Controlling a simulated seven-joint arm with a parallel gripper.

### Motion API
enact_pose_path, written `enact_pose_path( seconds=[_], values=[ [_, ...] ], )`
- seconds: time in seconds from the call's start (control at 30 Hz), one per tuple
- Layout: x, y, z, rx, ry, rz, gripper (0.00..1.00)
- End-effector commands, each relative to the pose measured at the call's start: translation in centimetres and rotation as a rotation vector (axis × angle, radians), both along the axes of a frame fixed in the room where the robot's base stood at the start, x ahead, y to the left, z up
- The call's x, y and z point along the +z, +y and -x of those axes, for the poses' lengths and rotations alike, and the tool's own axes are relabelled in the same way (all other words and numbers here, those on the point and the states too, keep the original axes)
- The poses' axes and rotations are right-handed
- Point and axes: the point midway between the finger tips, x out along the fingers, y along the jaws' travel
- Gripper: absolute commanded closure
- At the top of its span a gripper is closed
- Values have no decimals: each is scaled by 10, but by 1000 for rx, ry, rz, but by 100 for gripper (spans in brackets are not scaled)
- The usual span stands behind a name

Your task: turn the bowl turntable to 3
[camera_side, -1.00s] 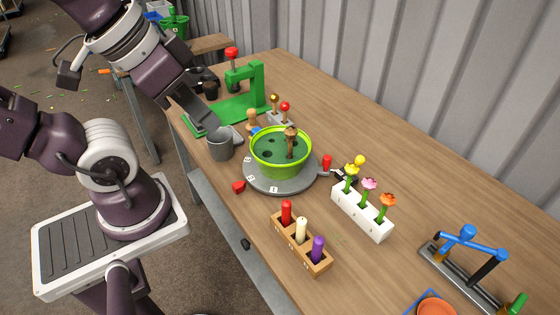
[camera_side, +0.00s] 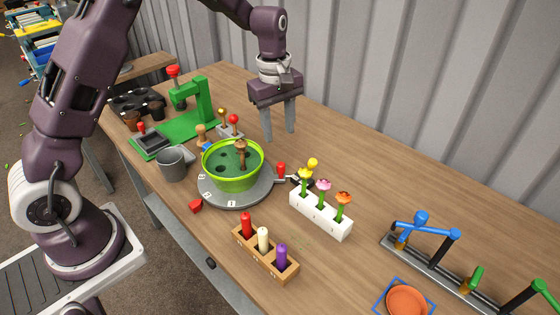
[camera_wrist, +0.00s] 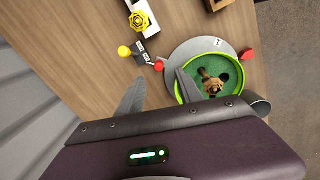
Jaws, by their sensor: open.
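The bowl turntable is a grey disc (camera_side: 240,201) with number labels along its front edge, in the middle of the table. A green bowl (camera_side: 232,176) with dark holes and a brown knobbed piece (camera_side: 241,152) sits on it. A red knob (camera_side: 281,169) stands at the disc's right side, and a red pointer (camera_side: 195,206) lies at its front left edge. My gripper (camera_side: 280,135) is open and empty, pointing down above the table behind the bowl. In the wrist view the bowl (camera_wrist: 184,92) and red knob (camera_wrist: 159,66) show beyond the fingers.
A white block with flowers (camera_side: 320,217) stands right of the turntable. A wooden block with several pegs (camera_side: 262,262) is in front. A grey cup (camera_side: 171,165) and a green press (camera_side: 190,115) are at left. A blue-handled rack (camera_side: 440,260) is far right. The table behind is clear.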

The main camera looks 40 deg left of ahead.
Motion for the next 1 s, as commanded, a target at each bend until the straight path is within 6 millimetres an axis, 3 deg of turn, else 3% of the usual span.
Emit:
enact_pose_path(
  seconds=[0.03, 0.1, 0.5, 0.63, 0.87, 1.0],
  values=[
    [-23, 3, -8, 53, 26, -9, 57],
    [-43, 7, -15, 110, 46, -19, 57],
    [-112, 8, -18, 144, 59, -22, 57],
    [-123, 8, -18, 142, 57, -23, 57],
    [-124, 8, -18, 142, 56, -22, 57],
    [-124, 8, -18, 141, 56, -22, 82]
  ],
)
